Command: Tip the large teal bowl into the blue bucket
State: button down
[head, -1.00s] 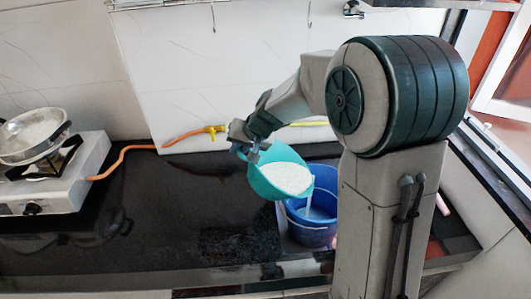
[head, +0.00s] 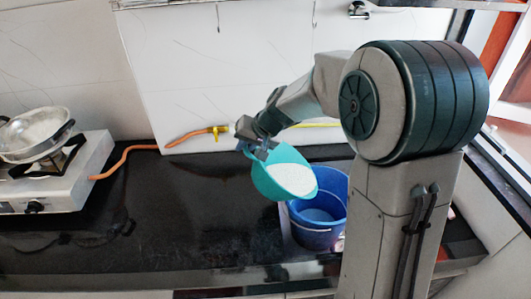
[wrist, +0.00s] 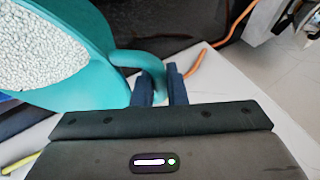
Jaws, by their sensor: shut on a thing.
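The large teal bowl (head: 262,183) is held in the air, tilted with its lip toward the lower right. White grainy contents (head: 292,179) still lie in it. The blue bucket (head: 318,238) stands below and to the right, and the bowl's lip overlaps its left rim in the head view. Pale matter shows inside the bucket. My gripper (head: 256,149) is at the bowl's upper left. In the wrist view, my gripper (wrist: 160,84) is shut on the bowl's curved teal handle (wrist: 130,58), with the white contents at the left.
A white stove (head: 85,175) with a metal pan (head: 36,133) stands at the left. An orange hose (head: 125,160) with a yellow valve runs along the back wall. The dark counter (head: 190,220) between stove and bucket is mostly clear.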

jog(key=shift+d+r+y+b, duration=0.3)
jog(key=shift+d+r+b, duration=0.15)
jog(key=shift+d+b, duration=0.05)
jog(key=shift+d, duration=0.15)
dwell(1.0)
jog(key=shift+d+r+b, duration=0.15)
jog(key=shift+d+b, duration=0.2)
jog(key=shift+b, duration=0.15)
jog(key=shift+d+r+y+b, duration=0.5)
jog(key=shift+d+b, duration=0.1)
jog(key=shift+d, duration=0.05)
jog(key=shift+d+r, duration=0.1)
jog(key=shift+d, duration=0.05)
dwell(0.6)
jog(key=shift+w+d+r+m+y+b, duration=0.15)
jog(key=shift+d+r+y+b, duration=0.2)
jog(key=shift+d, duration=0.2)
jog(key=shift+s+d+r+m+y+b, duration=0.15)
jog(key=shift+d+r+y+b, duration=0.15)
jog(key=shift+d, duration=0.25)
jog(key=shift+w+d+r, duration=0.1)
jog(key=shift+d, duration=0.05)
dwell(0.7)
